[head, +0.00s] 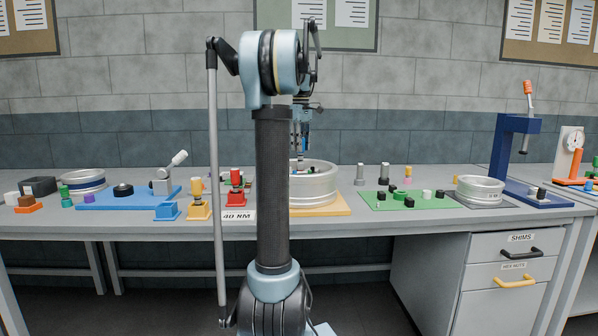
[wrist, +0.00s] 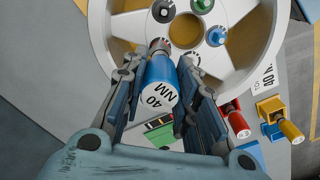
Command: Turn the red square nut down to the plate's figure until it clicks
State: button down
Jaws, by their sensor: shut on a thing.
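My gripper (wrist: 170,60) is shut on a blue driver (wrist: 160,82) whose near end reads "40 NM". In the head view my gripper (head: 302,130) is over the silver wheel (head: 318,186), partly behind my arm. A red piece (wrist: 160,44), apparently the red square nut, shows at the driver's far end. Whether the driver is seated on it is hard to tell. The wheel (wrist: 118,38) also bears a black nut (wrist: 163,10), a green nut (wrist: 202,5) and a blue nut (wrist: 217,36). A white plate (head: 238,216) reads "40 NM" at the table front.
Left of the wheel stand a red driver (head: 236,180), a yellow driver (head: 198,198) and an empty-looking blue stand (head: 167,211).

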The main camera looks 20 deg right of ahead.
jog(key=c, duration=1.2)
grip_release()
notch_tip(320, 180, up, 12)
jog(key=shift+f, duration=0.1)
